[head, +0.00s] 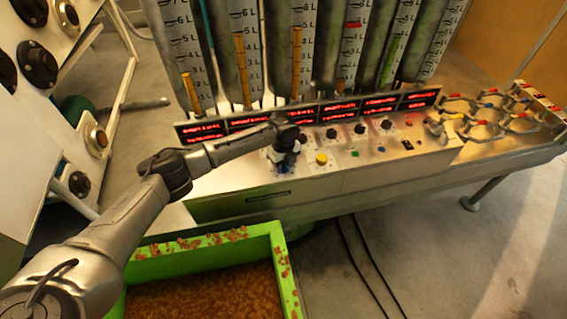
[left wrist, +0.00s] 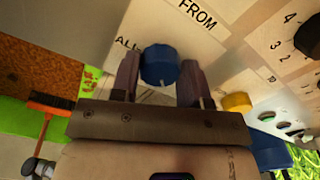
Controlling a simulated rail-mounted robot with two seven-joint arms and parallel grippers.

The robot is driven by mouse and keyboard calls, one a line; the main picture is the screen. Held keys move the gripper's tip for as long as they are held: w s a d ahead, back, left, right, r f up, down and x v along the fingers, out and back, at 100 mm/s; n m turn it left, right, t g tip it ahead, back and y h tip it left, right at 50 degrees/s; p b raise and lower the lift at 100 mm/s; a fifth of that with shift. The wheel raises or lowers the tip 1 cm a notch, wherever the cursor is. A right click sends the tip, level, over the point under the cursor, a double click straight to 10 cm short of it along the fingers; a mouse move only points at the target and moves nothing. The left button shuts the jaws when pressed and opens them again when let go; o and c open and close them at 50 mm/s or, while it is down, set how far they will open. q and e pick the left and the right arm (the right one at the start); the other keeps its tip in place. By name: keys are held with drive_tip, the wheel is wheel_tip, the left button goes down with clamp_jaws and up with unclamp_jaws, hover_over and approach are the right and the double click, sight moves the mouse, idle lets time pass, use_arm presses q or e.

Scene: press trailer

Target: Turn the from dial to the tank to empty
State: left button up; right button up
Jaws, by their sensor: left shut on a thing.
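The from dial is a blue knob (left wrist: 159,66) on the light panel, under the printed word FROM and beside the letters ALL in the left wrist view. My left gripper (left wrist: 160,84) has one dark finger on each side of this knob and is shut on it. In the head view my left gripper (head: 284,160) points down at the panel's left part and hides most of the dial. I cannot read which mark the dial points to. Upright tanks (head: 243,50) with litre scales stand behind the panel; their coloured levels differ. My right gripper is not in view.
Red-lit displays (head: 335,110) run along the panel's back. A yellow button (head: 321,159) and several black knobs (head: 332,133) sit right of the gripper. A green bin (head: 274,235) of brown material stands in front. Metal ring holders (head: 482,128) are at the right.

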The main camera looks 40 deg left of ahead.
use_arm(q)
drive_tip(key=shift+r+p, duration=0.2)
drive_tip(key=shift+p, duration=0.4)
drive_tip(key=n+p, duration=0.4)
drive_tip(key=p, duration=0.1)
drive_tip(key=shift+r, duration=0.1)
drive_tip(key=n+p, duration=0.2)
drive_tip(key=n, duration=0.1)
drive_tip(key=shift+p, duration=0.4)
drive_tip(key=shift+f+n+p, duration=0.2)
drive_tip(key=shift+n+p, duration=0.35)
drive_tip(key=shift+n, duration=0.25)
drive_tip(key=o, duration=0.9)
